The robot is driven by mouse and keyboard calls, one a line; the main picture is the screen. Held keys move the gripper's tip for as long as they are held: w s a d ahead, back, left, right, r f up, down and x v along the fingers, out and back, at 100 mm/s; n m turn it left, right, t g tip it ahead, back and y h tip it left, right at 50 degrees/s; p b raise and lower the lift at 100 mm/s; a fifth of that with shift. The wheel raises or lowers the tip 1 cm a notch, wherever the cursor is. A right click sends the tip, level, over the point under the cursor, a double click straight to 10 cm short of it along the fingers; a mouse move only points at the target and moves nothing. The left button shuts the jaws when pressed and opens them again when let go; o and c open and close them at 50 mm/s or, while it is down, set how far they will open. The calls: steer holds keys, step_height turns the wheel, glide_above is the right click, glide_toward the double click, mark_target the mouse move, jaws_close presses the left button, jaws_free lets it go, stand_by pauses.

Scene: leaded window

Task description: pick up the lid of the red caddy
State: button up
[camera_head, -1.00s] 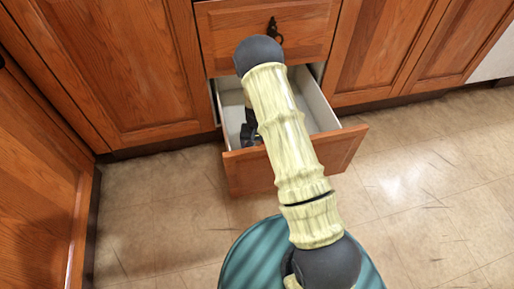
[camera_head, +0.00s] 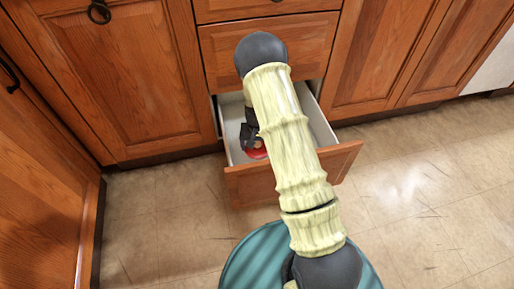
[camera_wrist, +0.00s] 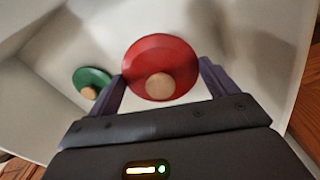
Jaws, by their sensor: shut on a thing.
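The red lid (camera_wrist: 168,55), a round disc with a pale wooden knob (camera_wrist: 160,86), is at the upper middle of the wrist view. The two purple fingers of my gripper (camera_wrist: 163,88) are on either side of it, shut on the lid. In the head view, a part of the red lid (camera_head: 257,154) shows inside the open drawer beside my dark gripper (camera_head: 250,132). My arm hides much of the drawer there. I cannot see the red caddy's body or tell whether the lid is clear of it.
A green lid with a wooden knob (camera_wrist: 92,79) lies to the left in the pale drawer. The drawer's wooden front (camera_head: 240,187) and its side walls surround my gripper. Cabinet doors (camera_head: 115,85) stand behind. The tiled floor (camera_head: 430,180) is clear at the right.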

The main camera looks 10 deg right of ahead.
steer(key=shift+r, duration=0.8)
steer(key=shift+r+p, duration=0.5)
steer(key=shift+p, duration=0.35)
steer(key=s+r+n+p, duration=0.1)
steer(key=s+r+p, duration=0.2)
steer(key=r+p, duration=0.7)
steer(key=s+r+n+p, duration=0.1)
steer(key=s+r+p, duration=0.3)
steer(key=r+p, duration=0.7)
steer(key=s+r+n+p, duration=0.1)
steer(key=s+r+p, duration=0.2)
steer(key=r+p, duration=0.8)
steer(key=p, duration=1.7)
steer(key=shift+s+r, duration=0.2)
steer(key=shift+d, duration=0.2)
